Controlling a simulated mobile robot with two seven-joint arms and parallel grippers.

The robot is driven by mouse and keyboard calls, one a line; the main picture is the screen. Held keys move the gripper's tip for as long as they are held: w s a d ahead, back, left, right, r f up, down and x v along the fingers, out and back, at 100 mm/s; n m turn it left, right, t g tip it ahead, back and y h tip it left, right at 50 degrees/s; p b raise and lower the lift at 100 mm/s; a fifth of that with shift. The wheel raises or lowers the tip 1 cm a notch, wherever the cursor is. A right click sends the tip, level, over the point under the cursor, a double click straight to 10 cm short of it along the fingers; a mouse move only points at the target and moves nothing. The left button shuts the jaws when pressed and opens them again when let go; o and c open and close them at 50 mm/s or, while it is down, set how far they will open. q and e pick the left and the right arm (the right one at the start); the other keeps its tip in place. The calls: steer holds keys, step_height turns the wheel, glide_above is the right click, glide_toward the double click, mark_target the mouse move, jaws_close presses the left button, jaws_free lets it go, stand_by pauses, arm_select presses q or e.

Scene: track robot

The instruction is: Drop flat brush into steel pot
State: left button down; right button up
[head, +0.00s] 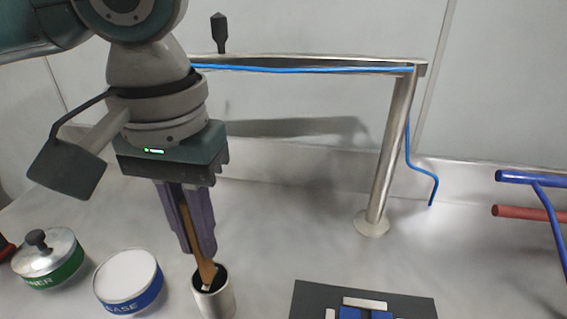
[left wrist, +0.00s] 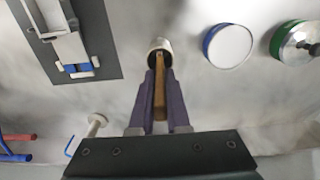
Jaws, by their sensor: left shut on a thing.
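The flat brush (head: 207,272) has a brown wooden handle and is held upright, tilted slightly, in my left gripper (head: 200,250). The gripper's purple fingers are shut on the handle. The brush's lower end is at the mouth of the steel pot (head: 216,304), a small metal cylinder with a dark inside. In the left wrist view, the brush (left wrist: 159,98) runs between the fingers (left wrist: 158,85) to the pot (left wrist: 161,46). My right gripper is not in view.
A white-topped tin with a blue band (head: 128,281) and a green-banded tin with a knobbed lid (head: 48,258) stand left of the pot. A dark board (head: 310,300) lies to the right. A metal post (head: 388,165) with a rail stands behind. Blue and red bars (head: 530,213) are far right.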

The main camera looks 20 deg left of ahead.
arm_select(q)
steer(key=c, duration=0.9)
jaws_free()
steer(key=shift+r, duration=0.15)
step_height(320, 180, up, 12)
steer(key=shift+r+p, duration=0.2)
steer(key=shift+p, duration=0.65)
steer(key=shift+d, duration=0.1)
steer(key=s+d+f+m+t+h, duration=0.3)
steer(key=s+d+f+m+h, duration=0.15)
steer(key=d+f, duration=0.6)
steer(key=s+a+f+y, duration=0.4)
steer(key=s+a, duration=0.3)
steer(key=a, duration=0.3)
steer(key=shift+s+f+t, duration=0.3)
steer(key=shift+f, duration=0.35)
